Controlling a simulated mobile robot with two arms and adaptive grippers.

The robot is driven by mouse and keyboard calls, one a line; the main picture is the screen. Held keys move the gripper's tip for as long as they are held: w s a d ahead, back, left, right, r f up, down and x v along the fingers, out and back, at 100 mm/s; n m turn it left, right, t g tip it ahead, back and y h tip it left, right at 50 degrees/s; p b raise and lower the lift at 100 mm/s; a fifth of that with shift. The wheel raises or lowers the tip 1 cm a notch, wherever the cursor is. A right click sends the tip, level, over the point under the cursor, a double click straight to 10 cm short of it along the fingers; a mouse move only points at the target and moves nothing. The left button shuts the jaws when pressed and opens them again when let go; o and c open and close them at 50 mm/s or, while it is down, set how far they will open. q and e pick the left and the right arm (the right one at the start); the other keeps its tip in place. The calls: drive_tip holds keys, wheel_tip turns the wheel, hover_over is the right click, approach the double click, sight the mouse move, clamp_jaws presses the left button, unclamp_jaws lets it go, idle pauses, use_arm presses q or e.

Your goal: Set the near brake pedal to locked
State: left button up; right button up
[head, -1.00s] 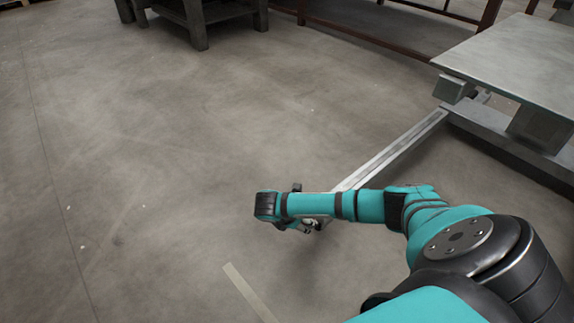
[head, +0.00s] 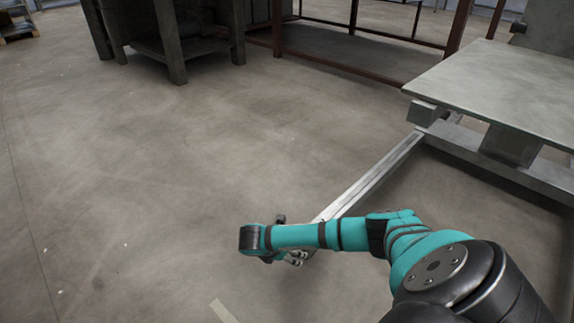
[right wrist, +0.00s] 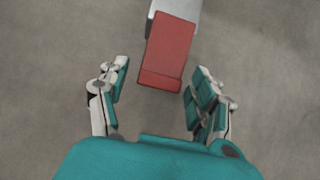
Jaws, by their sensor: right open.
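A red pedal pad (right wrist: 168,52) sits at the end of a pale metal bar (right wrist: 178,5) in the right wrist view. In the head view the long bar (head: 372,178) runs low over the floor from the machine to my right arm, which hides the pad there. My right gripper (right wrist: 160,70) is open, one finger on each side of the pad's near end, with gaps to both. I cannot tell its height above the pad. It also shows at the bar's near end in the head view (head: 290,258). My left gripper is out of view.
A machine with a flat grey table (head: 500,90) stands at the right, its base near the floor. A dark heavy bench (head: 175,45) and brown rails (head: 365,75) stand at the back. The concrete floor at left is clear, with a pale strip (head: 222,312) in front.

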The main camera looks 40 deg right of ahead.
drive_tip(key=v, duration=1.2)
drive_tip(key=shift+d, duration=0.1)
